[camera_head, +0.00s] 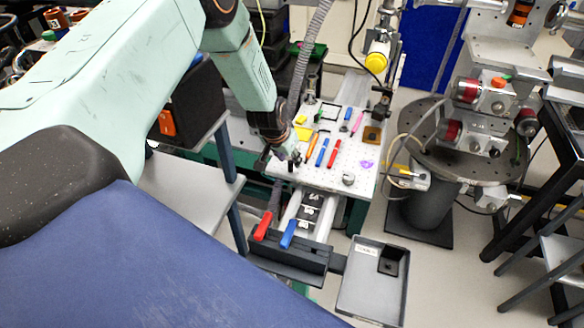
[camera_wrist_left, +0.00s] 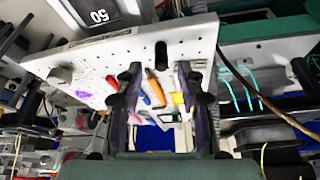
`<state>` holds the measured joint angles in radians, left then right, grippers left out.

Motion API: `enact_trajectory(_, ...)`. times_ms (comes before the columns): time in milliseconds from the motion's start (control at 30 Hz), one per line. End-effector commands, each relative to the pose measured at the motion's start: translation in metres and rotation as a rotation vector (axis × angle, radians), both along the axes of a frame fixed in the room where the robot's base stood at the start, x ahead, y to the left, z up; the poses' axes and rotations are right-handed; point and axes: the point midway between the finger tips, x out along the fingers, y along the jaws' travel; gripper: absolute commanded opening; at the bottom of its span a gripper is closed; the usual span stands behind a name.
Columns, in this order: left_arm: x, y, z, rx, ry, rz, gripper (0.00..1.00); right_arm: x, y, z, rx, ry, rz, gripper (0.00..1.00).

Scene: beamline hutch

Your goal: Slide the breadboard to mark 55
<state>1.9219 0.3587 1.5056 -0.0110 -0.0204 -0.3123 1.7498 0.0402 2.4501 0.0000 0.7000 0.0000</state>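The breadboard (camera_head: 345,158) is a white perforated plate on a rail, with pens, small tools and coloured pieces on it. In the left wrist view the breadboard (camera_wrist_left: 200,45) shows its edge and a short black post (camera_wrist_left: 162,55). Dark number plates (camera_head: 308,212) sit on the rail in front of the breadboard; one plate reads 50 in the left wrist view (camera_wrist_left: 98,14). My left gripper (camera_head: 283,156) is above the breadboard's near left corner. Its fingers are apart, with the black post showing between them; contact is not clear. My right gripper is not in view.
A dark bin (camera_head: 290,268) with red and blue handles stands in front of the rail. A grey tray (camera_head: 360,298) is to its right. A round instrument stage (camera_head: 428,165) stands right of the breadboard. A grey shelf (camera_head: 188,190) is at left.

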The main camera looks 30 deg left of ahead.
Motion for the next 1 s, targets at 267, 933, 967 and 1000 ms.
enact_trajectory(267,0.012,0.000,-0.028,0.000,0.000,0.001,0.38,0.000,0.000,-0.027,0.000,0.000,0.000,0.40)
enact_trajectory(933,0.017,0.000,-0.035,-0.001,0.000,0.001,0.27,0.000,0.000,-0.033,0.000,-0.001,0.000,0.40)
enact_trajectory(967,0.017,0.000,-0.035,-0.001,0.000,0.001,0.25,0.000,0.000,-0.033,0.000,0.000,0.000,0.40)
enact_trajectory(1000,0.017,0.000,-0.035,-0.001,0.000,0.001,0.21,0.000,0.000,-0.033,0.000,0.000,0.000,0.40)
